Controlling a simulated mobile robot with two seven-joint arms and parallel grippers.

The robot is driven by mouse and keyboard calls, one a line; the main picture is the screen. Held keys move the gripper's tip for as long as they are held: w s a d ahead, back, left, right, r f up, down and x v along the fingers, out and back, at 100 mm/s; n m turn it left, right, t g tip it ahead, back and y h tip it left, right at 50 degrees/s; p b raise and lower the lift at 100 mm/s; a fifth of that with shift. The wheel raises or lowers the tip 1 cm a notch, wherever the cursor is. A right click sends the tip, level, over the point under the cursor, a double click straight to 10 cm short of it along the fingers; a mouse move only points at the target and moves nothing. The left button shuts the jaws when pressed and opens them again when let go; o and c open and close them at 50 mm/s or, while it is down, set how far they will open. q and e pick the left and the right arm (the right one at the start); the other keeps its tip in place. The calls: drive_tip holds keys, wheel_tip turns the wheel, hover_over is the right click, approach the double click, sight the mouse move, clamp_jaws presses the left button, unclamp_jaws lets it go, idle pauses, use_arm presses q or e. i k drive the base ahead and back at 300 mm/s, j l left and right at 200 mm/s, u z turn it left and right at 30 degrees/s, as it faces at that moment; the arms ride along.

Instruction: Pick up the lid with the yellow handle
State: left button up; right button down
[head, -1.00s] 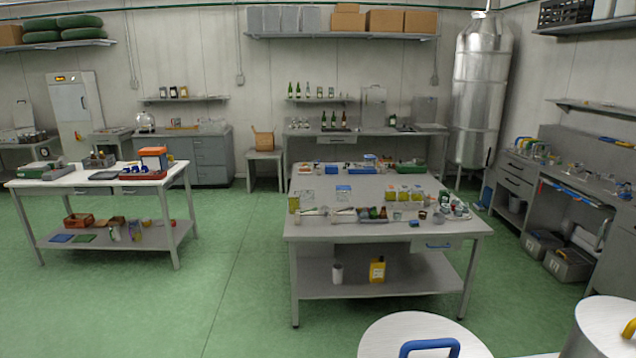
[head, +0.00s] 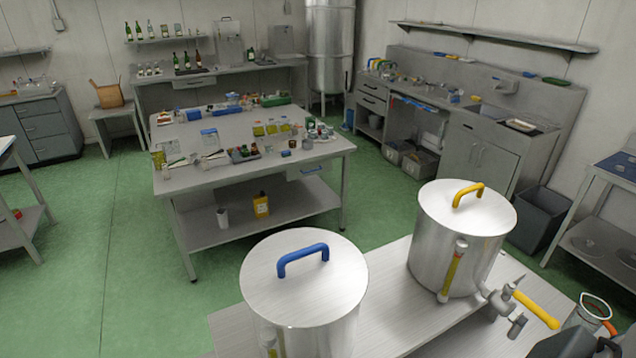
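The lid with the yellow handle (head: 484,209) sits on top of a steel tank (head: 456,263) at the right front in the head view. Its yellow handle (head: 468,194) is an upright arch on the lid's middle. A second steel tank (head: 304,338) stands to its left, with a lid (head: 305,291) that has a blue handle (head: 302,257). Both tanks stand on a light grey bench. A dark shape at the bottom right edge is cut off, and I cannot tell what it is. Neither of my grippers can be made out in the head view.
The near bench (head: 405,316) carries both tanks. A tap with an orange-yellow lever (head: 536,309) sticks out at the right tank's lower right. A glass jar with a red part (head: 588,314) stands right of it. Beyond are a cluttered table (head: 225,150) and open green floor (head: 120,235).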

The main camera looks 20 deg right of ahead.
sight(465, 208)
drive_tip(key=z, duration=1.6)
